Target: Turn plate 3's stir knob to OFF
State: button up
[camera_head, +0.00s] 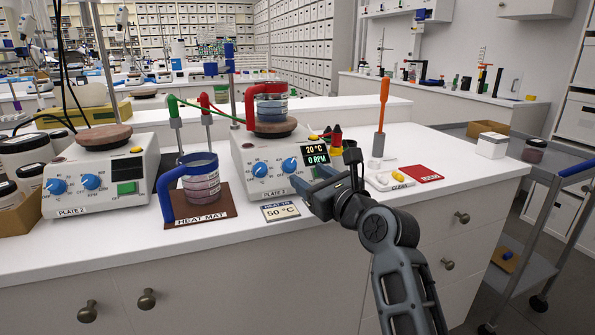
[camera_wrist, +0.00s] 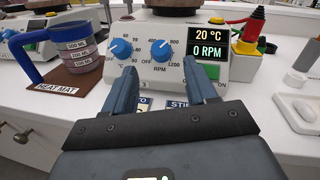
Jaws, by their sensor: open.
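Plate 3 (camera_head: 250,180) is a white hotplate with two blue knobs and a dark display reading 20 °C and 0 RPM. Its stir knob (camera_wrist: 160,49) is the right-hand blue one, above the letters RPM, with OFF at its lower left; it also shows in the head view (camera_head: 290,164). I cannot clearly read where it points. My gripper (camera_wrist: 163,80) is open and empty, its two fingers reaching toward the front panel, one on each side below the stir knob, apparently not touching it.
The heat knob (camera_wrist: 121,48) sits close left of the stir knob. A red-handled beaker (camera_head: 271,103) stands on plate 3. A blue-handled beaker (camera_head: 201,181) stands on the heat mat (camera_head: 222,215) to the left. A 50 °C card (camera_head: 281,211) lies in front.

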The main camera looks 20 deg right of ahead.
aim_at(293, 164)
jog(key=w, duration=0.4)
jog(key=w+a, duration=0.1)
jog(key=w, duration=0.1)
jog(key=shift+w+a+b, duration=0.1)
jog(key=shift+w+b, duration=0.2)
jog(key=shift+c, duration=0.3)
jog(key=c, duration=1)
